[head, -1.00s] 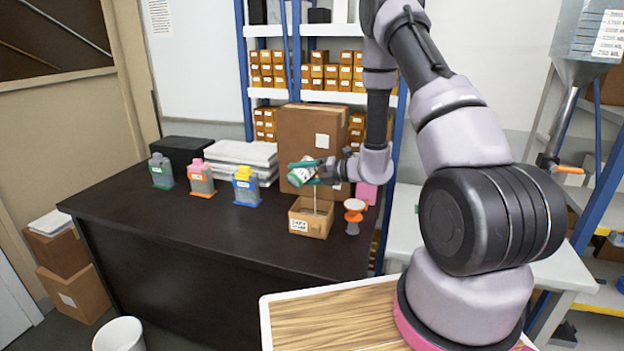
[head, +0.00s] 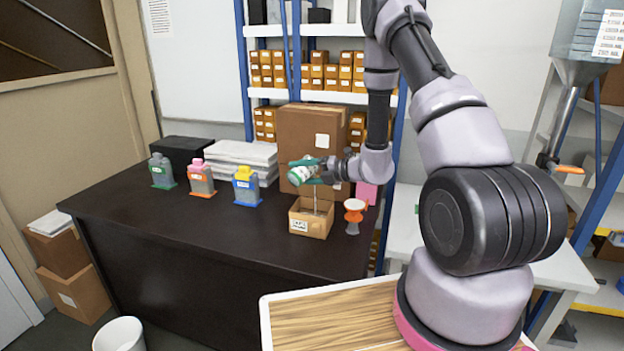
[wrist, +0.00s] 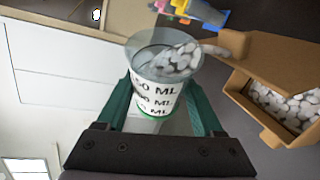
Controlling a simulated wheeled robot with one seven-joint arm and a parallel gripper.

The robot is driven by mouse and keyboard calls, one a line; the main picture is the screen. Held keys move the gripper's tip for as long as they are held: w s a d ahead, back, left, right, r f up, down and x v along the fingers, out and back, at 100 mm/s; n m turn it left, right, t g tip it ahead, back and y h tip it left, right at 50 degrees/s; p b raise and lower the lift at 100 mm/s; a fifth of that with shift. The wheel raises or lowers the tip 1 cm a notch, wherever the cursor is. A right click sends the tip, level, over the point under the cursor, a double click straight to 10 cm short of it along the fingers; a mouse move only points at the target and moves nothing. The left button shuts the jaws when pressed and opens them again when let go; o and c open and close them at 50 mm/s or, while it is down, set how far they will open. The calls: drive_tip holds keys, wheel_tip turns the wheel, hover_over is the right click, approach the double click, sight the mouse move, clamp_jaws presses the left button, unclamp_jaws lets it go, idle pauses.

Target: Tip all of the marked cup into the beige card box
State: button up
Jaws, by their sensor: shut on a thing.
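The marked cup (wrist: 157,97) is clear, with black ML markings on a white band, and holds many white pebble-like pieces. My gripper (wrist: 158,88) is shut around its sides. In the head view the cup (head: 301,172) is tilted well over, above the beige card box (head: 322,228). My gripper (head: 325,170) is at its right. The open box stands on the dark table with a white label on its front. In the wrist view, white pieces also lie inside the box (wrist: 238,92). A thin pale vertical line shows between cup and box; I cannot tell if it is falling pieces.
An orange-and-grey stand-like item (head: 354,214) is close right of the box. A tall brown carton (head: 303,130) stands behind. Several coloured-cap bottles, including a blue-and-yellow one (head: 246,187), stand to the left. The table's front left (head: 200,235) is clear.

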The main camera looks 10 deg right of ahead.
sight(300, 183)
drive_tip(key=shift+r+m+y, duration=0.3)
drive_tip(key=shift+m, duration=0.1)
idle(1.4)
drive_tip(key=f+n+h, duration=0.1)
drive_tip(key=f+n, duration=0.1)
drive_tip(key=n, duration=0.1)
drive_tip(key=shift+s+a+h, duration=0.15)
drive_tip(key=shift+a+h, duration=0.1)
drive_tip(key=shift+h, duration=0.15)
drive_tip(key=shift+d+f+t, duration=0.2)
drive_tip(key=shift+t, duration=0.1)
drive_tip(key=f+n+h, duration=0.1)
drive_tip(key=n, duration=0.1)
drive_tip(key=shift+a+f+n+t+h, duration=0.2)
drive_tip(key=shift+f+n+t+h, duration=0.1)
drive_tip(key=shift+f+h, duration=0.1)
drive_tip(key=shift+s+a+f+n+t+h, duration=0.6)
drive_tip(key=shift+a+f+n+h, duration=0.2)
drive_tip(key=shift+n, duration=0.4)
drive_tip(key=shift+s+a+f+n+t+h, duration=0.5)
drive_tip(key=shift+s+a+f+n+h, duration=0.25)
drive_tip(key=shift+n, duration=0.45)
drive_tip(key=shift+w+r, duration=0.1)
